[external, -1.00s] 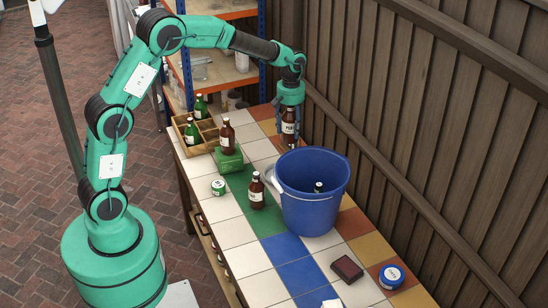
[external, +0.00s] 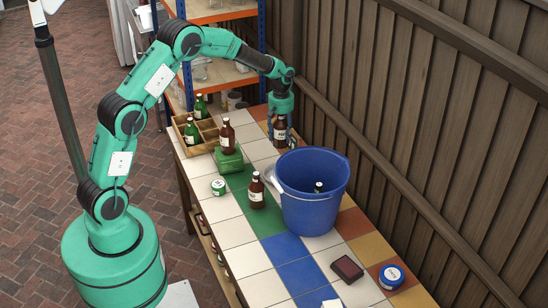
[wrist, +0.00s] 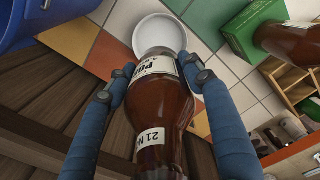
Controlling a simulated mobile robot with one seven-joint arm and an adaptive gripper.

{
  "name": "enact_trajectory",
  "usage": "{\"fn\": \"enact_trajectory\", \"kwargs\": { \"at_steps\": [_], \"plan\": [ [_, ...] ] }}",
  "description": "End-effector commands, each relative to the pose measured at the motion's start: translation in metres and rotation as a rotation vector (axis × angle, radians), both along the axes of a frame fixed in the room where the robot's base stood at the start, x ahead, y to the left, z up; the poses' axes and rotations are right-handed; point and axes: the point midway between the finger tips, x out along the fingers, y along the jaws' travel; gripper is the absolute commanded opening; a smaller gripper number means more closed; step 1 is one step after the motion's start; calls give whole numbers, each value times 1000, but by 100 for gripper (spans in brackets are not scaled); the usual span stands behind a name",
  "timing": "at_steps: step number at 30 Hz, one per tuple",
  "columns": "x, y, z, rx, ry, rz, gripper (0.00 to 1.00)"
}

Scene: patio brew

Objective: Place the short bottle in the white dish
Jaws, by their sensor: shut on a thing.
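My gripper (external: 281,138) is shut on a brown bottle (wrist: 162,105) with a white label. The bottle (external: 280,128) is at the far end of the tiled table, by the fence. In the wrist view, my blue fingers (wrist: 155,78) lie on both sides of the bottle. The white dish (wrist: 160,24) is a round, shallow dish just beyond the bottle's end, partly covered by it. The bottle is not seen resting in the dish. In the external view, a pale edge shows at the left of the bucket; I cannot tell whether it is the dish.
A tall blue bucket (external: 316,205) stands just in front of my gripper. Another brown bottle (external: 256,192) stands left of the bucket. A wooden crate (external: 207,127) holds green bottles. The fence (external: 400,120) bounds the right.

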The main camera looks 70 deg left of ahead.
Motion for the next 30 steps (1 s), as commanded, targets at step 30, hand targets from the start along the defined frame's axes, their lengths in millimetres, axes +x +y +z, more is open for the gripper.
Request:
{"fn": "enact_trajectory", "kwargs": {
  "at_steps": [30],
  "plan": [
    [0, 0, -90, 0, 0, 0, 4]
  ]
}}
